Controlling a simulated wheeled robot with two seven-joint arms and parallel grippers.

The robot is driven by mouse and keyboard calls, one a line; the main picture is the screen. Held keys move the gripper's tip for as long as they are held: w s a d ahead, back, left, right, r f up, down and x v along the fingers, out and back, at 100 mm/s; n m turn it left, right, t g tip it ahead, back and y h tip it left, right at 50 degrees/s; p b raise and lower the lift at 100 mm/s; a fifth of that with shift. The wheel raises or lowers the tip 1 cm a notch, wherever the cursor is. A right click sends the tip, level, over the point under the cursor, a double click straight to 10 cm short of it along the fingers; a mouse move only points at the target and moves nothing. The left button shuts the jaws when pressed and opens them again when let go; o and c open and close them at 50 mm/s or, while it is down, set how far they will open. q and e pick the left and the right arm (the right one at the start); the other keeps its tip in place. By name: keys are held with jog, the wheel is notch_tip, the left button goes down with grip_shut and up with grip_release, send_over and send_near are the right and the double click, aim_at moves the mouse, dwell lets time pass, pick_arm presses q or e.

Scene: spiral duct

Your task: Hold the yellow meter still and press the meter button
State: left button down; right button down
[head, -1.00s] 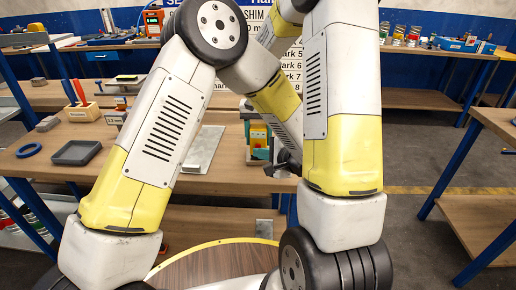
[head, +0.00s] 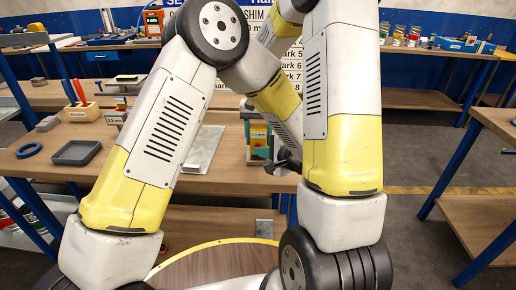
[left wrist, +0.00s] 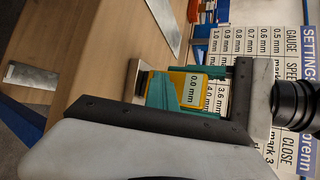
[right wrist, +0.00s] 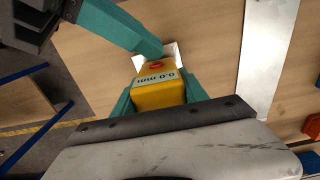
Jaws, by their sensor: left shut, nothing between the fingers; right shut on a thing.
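The yellow meter (right wrist: 158,92) has a red button (right wrist: 155,66) on its face and a display reading 0.0 mm. My right gripper (right wrist: 160,100) is shut on it, with teal fingers on either side. The meter also shows in the left wrist view (left wrist: 192,92) and, small and partly hidden, in the head view (head: 259,134). My left gripper (right wrist: 150,47) is shut and empty, its teal tips beside the button end of the meter. It also shows in the left wrist view (left wrist: 162,92). I cannot tell whether the tips touch the button.
A settings board (left wrist: 270,70) stands behind. My arms block much of the head view.

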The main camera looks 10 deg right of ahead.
pick_arm(q)
jog(key=shift+s+a, duration=0.3)
jog(key=shift+s, duration=0.6)
jog(key=shift+s+a, duration=0.2)
jog(key=shift+s, duration=0.6)
jog(key=shift+s+a, duration=0.25)
jog(key=shift+s, duration=0.55)
jog(key=shift+s+a, duration=0.2)
jog(key=shift+s, duration=0.6)
pick_arm(e)
jog(key=c, duration=0.5)
grip_release()
jog(key=shift+r, duration=0.1)
